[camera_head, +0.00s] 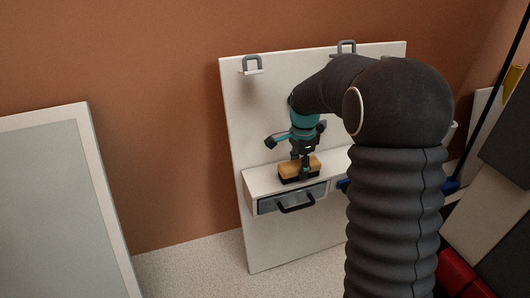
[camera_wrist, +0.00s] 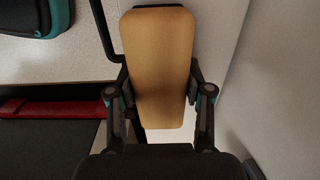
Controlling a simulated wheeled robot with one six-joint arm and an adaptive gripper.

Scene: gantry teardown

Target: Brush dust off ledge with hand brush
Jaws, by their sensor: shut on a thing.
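The hand brush (camera_head: 289,171) has a wooden block on top and dark bristles below. It is at the left end of the white ledge (camera_head: 256,183), bristles down; I cannot tell whether they touch the surface. My gripper (camera_head: 304,168) points down and is shut on the brush. In the wrist view, the brush's wooden back (camera_wrist: 158,60) fills the space between the two fingers of the gripper (camera_wrist: 160,92). No dust can be made out. My arm hides much of the ledge's right part.
A drawer (camera_head: 270,203) with a black handle (camera_head: 297,204) sits under the ledge. The white back panel (camera_head: 240,110) carries grey hooks (camera_head: 252,65). A blue item (camera_head: 343,184) shows beside my arm. A framed panel (camera_head: 60,190) leans at left. Red and dark objects crowd the lower right.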

